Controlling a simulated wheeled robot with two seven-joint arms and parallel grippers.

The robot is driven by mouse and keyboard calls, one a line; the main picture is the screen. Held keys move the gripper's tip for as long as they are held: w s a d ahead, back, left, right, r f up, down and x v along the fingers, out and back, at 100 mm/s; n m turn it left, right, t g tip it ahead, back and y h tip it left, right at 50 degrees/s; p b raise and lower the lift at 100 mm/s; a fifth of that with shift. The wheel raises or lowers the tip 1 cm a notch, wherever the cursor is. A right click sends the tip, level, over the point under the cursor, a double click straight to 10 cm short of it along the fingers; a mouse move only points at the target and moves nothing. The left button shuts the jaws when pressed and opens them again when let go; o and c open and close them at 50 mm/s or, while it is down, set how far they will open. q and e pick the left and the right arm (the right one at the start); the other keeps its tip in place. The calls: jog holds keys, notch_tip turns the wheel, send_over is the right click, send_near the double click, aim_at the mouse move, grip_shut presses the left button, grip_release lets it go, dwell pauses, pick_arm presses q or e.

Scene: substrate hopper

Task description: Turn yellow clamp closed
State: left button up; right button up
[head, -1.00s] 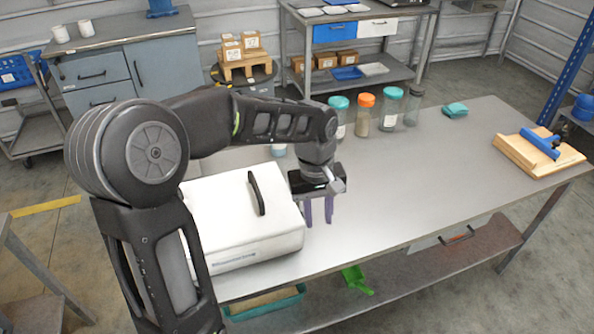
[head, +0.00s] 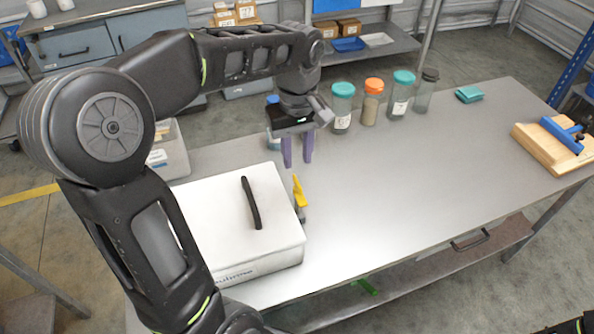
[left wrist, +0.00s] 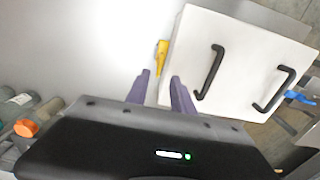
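The yellow clamp (head: 299,190) is at the right side of the white hopper box (head: 215,215), near its far right corner. It also shows in the left wrist view (left wrist: 162,55), beside the box edge. My left gripper (head: 298,163) hangs above the table just beyond the clamp, its two purple fingers pointing down and apart. In the left wrist view the open fingers (left wrist: 160,80) have nothing between them, and the clamp lies past their tips. The black lid handle (head: 251,203) is on top of the box. My right gripper is not in view.
Jars with teal, orange and dark lids (head: 372,100) stand along the table's back edge. A teal block (head: 469,94) and a wooden board with a blue part (head: 555,145) are to the right. The middle of the table (head: 400,175) is clear.

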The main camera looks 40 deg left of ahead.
aim_at(297, 181)
pick_arm(q)
jog(key=shift+f+p, duration=0.4)
jog(key=shift+f, duration=3.55)
jog(key=shift+c, duration=0.6)
grip_shut()
